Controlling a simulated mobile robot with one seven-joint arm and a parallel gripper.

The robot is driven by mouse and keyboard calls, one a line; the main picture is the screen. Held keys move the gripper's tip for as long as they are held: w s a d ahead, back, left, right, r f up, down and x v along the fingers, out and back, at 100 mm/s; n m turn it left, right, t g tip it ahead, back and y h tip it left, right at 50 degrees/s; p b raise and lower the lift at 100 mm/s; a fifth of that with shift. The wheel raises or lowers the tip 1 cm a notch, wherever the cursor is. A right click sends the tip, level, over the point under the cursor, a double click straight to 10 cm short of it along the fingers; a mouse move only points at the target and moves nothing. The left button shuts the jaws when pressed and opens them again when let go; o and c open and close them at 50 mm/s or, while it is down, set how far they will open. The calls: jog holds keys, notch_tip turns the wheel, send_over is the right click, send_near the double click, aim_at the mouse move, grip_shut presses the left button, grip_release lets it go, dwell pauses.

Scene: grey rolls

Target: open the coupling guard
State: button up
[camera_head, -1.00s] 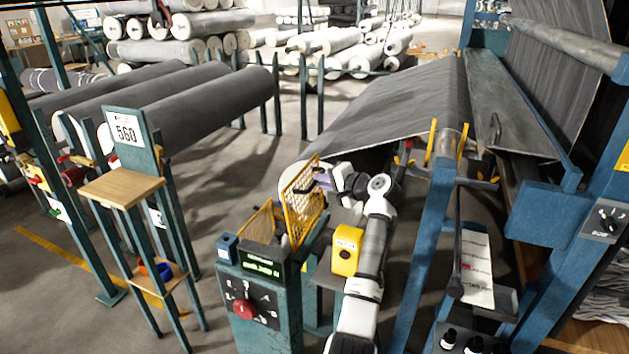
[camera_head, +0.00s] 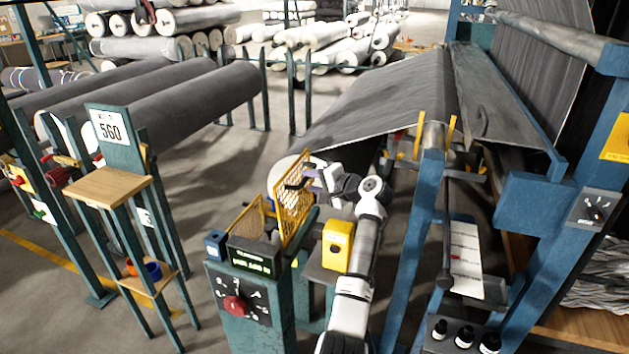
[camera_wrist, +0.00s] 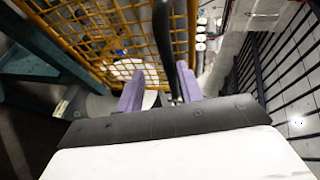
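The coupling guard is a yellow mesh panel (camera_head: 293,205) standing steeply upright above the control post; a second yellow mesh piece (camera_head: 247,220) is to its left. My gripper (camera_head: 311,178) is at the upper right part of the guard. In the wrist view, the mesh (camera_wrist: 95,40) fills the upper left. A black bar-like handle (camera_wrist: 162,35) runs down in front of it between my two purple fingers (camera_wrist: 160,78). The fingers are apart, with gaps beside the bar. Their contact with it is hard to judge.
The control post has a dial panel with a red knob (camera_head: 235,304) and a lit display (camera_head: 250,260). A yellow box (camera_head: 338,246) stands close to my arm. A blue upright (camera_head: 418,240) is to the right. A wooden-topped stand (camera_head: 107,186) is to the left.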

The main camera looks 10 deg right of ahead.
jog(key=b+v, duration=0.3)
jog(key=v, duration=1)
jog(key=shift+s+d+r, duration=0.15)
jog(key=shift+s, duration=0.2)
